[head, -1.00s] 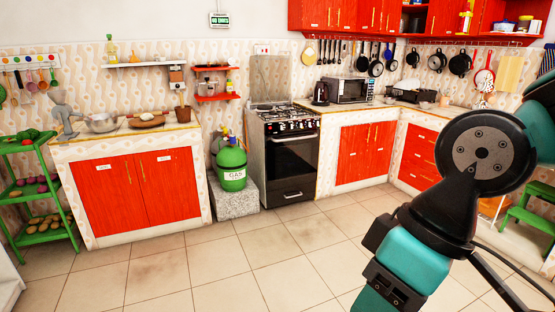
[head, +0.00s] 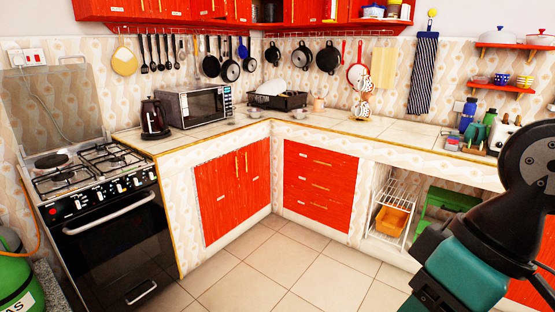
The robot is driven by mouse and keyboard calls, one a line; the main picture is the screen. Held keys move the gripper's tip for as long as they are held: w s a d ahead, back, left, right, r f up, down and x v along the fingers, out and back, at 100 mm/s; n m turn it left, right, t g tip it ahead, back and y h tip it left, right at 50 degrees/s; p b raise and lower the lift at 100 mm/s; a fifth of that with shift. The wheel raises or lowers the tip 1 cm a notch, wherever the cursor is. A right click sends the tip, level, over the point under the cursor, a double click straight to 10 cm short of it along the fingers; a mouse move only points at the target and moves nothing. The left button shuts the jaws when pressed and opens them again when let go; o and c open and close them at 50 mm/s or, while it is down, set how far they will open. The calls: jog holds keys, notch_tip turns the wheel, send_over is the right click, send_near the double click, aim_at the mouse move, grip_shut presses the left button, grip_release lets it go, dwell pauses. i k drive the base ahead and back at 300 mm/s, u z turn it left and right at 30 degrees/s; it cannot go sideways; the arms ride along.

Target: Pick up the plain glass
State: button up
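I cannot pick out a plain glass for certain in the head view. Small pale items, perhaps glasses or cups, stand on the counter in front of the dish rack, one at the left (head: 255,113) and one at the right (head: 300,114). They are too small to tell apart. Patterned cups hang on a stand (head: 363,100) farther right. My arm shows at the right edge, well in front of the counter, but its gripper end is not in view.
A stove (head: 105,200) stands at the left, with a kettle (head: 154,118) and a microwave (head: 195,105) beyond it. A black dish rack (head: 288,100) is in the corner. A toaster (head: 505,135) stands at the right. The tiled floor (head: 285,265) before the cabinets is clear.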

aim_at(231, 110)
jog(key=z, duration=0.1)
jog(key=i, duration=2.5)
jog(key=u, duration=0.65)
jog(key=i, duration=2.6)
jog(key=u, duration=0.6)
